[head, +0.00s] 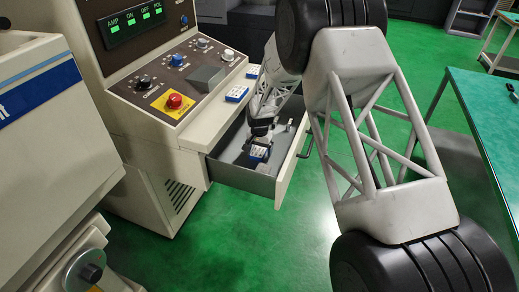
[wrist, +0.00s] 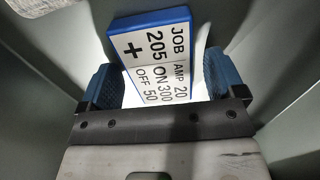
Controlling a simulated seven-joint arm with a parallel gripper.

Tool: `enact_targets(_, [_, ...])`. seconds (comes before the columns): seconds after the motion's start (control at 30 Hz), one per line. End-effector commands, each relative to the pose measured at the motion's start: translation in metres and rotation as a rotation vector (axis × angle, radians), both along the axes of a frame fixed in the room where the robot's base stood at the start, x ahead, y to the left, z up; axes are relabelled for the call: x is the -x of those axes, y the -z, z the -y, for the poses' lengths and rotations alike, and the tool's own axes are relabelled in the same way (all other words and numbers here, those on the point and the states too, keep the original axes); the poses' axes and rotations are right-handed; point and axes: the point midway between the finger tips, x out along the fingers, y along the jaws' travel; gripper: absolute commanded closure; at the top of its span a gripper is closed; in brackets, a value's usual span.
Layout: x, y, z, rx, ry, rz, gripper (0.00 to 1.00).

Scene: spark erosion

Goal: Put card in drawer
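A blue-edged white card (wrist: 152,50) marked "JOB 205 +" with AMP, ON and OFF figures lies between the fingertips in the wrist view, turned a little to them. In the head view this card (head: 258,153) is inside the open grey drawer (head: 230,172), low near its floor. My gripper (wrist: 164,82) reaches down into the drawer around the card. Its blue finger pads stand apart, with a bright gap between the card and the right pad, so it looks open. The card's lower end is hidden by the gripper body.
Two more blue-and-white cards, a nearer one (head: 236,93) and a farther one (head: 253,71), lie on the cabinet ledge above the drawer. A control panel with a red knob (head: 174,101) stands behind. A green table (head: 490,120) is at the right.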

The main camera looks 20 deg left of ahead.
Motion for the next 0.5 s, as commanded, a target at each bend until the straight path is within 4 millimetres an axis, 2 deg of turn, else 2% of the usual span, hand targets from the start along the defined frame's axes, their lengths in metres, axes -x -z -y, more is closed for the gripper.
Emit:
enact_targets(0.33, [0.000,-0.003,0.000,0.000,0.000,0.000,0.11])
enact_targets(0.5, [0.000,-0.014,0.000,0.000,0.000,0.000,0.11])
